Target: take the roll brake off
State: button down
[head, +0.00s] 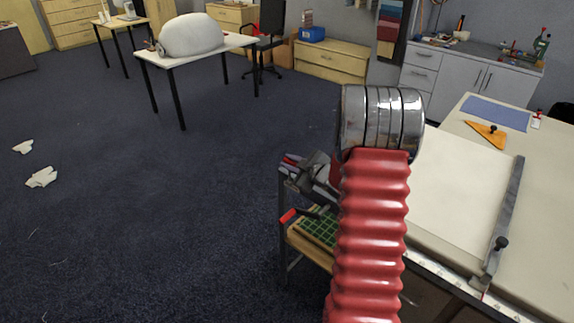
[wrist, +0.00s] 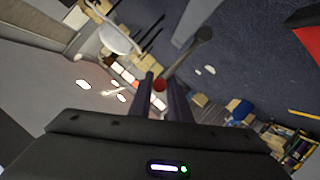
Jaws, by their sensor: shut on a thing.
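In the wrist view my gripper (wrist: 160,79) has its two dark fingers close on either side of a small red end. A grey lever (wrist: 186,56) runs from there up and right to a rounded end; I take it for the roll brake. The gripper is shut on it. In the head view my red ribbed arm and its chrome section hide most of the gripper. A red-handled dark bar (head: 288,216) sticks out left of the arm, at the side of the cutting table (head: 545,180); I cannot tell whether it is the same lever.
A green gridded mat (head: 318,230) lies on a shelf under the table's left side. A trimmer arm (head: 506,215), an orange set square (head: 487,134) and a blue mat (head: 496,113) lie on the table. Carpet is open at left, with white scraps (head: 41,177). A white table (head: 205,48) stands behind.

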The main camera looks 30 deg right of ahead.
jog(key=shift+s+d+f, duration=0.1)
jog(key=shift+s+d, duration=0.05)
jog(key=shift+d, duration=0.3)
jog(key=c, duration=1.7)
grip_release()
jog(key=shift+a, duration=0.15)
jog(key=v, duration=1.3)
jog(key=shift+s+a, duration=0.1)
jog(key=shift+s, duration=0.15)
